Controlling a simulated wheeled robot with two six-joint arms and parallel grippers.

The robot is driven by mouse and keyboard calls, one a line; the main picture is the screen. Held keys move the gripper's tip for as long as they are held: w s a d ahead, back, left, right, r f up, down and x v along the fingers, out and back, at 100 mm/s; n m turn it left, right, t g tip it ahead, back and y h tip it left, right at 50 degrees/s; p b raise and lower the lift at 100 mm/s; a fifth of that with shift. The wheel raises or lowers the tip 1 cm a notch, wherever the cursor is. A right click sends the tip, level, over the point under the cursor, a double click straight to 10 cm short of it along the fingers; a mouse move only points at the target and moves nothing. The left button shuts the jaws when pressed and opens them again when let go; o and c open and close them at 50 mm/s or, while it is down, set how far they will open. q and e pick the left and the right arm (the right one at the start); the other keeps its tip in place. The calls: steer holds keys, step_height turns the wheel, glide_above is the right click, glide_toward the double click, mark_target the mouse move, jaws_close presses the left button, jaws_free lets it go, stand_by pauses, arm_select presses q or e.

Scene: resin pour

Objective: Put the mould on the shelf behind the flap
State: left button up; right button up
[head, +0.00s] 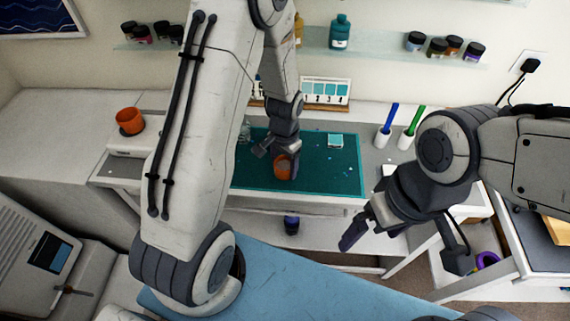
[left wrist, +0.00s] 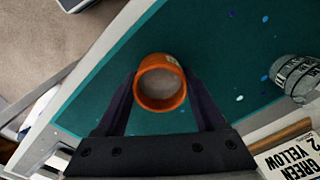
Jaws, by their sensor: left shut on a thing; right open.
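My left gripper (head: 277,160) is shut on an orange cup (head: 283,167) above or on the teal mat (head: 340,178); I cannot tell if the cup touches the mat. In the left wrist view the orange cup (left wrist: 160,62) sits between the two dark fingers, with a pale greyish inside. My right gripper (head: 368,236) is open and empty in front of the table. The flap is not clearly identifiable.
A second orange cup (head: 130,123) stands on a white box at left. A blue pen (head: 390,118) and a green pen (head: 416,120) stand at the right. A machine with a dark screen (head: 50,252) is at lower left.

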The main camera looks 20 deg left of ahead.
arm_select(q)
steer(key=shift+f, duration=0.2)
steer(key=o, duration=1.4)
steer(key=shift+r, duration=0.1)
